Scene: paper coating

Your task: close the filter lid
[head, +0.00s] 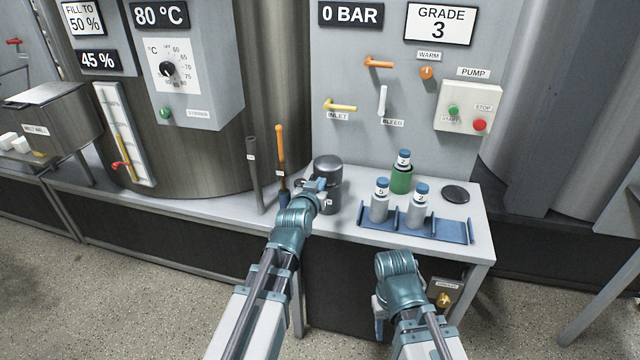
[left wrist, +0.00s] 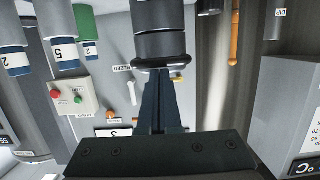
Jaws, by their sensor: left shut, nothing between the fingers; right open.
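The filter (head: 327,172) is a dark grey upright cylinder on the counter, with a rounded dark lid (head: 327,161) on top. In the left wrist view, which looks upside down, the filter body (left wrist: 160,15) and the dark lid rim (left wrist: 160,64) are at the top centre. My left gripper (head: 318,185) is at the front of the filter, its shut, empty fingers (left wrist: 160,78) pointing at the lid rim; I cannot tell whether they touch it. My right gripper (head: 379,318) is open, low in front of the counter and partly hidden by its wrist.
A blue rack (head: 440,231) with white bottles stands right of the filter, a green bottle (head: 401,180) behind it. A dark disc (head: 455,194) lies at the counter's right. A grey rod (head: 253,175) and an orange-handled tool (head: 281,150) stand to the left.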

